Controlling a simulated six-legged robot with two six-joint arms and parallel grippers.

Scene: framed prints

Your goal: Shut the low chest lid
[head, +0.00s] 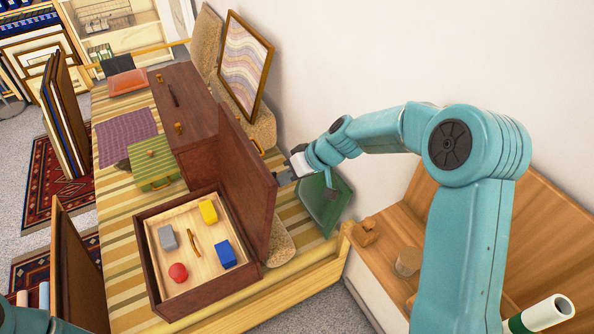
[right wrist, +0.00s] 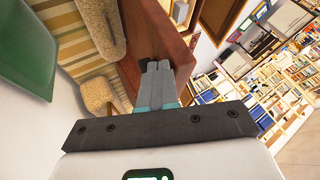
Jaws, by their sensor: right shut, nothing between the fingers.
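The low chest (head: 161,262) is a dark brown box on the striped couch-like surface, with a pale inside. Its lid (head: 246,190) stands up, about upright, along the box's right side. Inside lie a yellow block, a grey block, a blue block, a red ball and a small brown curved piece. My right gripper (head: 284,178) is shut and empty, behind the lid on its right, close to its outer face. In the right wrist view its fingertips (right wrist: 158,66) point at brown wood; I cannot tell whether they touch. My left gripper is out of view.
A closed brown chest (head: 184,95) stands behind the low chest. A green box (head: 152,163) and purple cloth (head: 126,136) lie to the left. A framed print (head: 245,62) leans at the wall. A green cushion-like panel (head: 322,203) is beside my right forearm.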

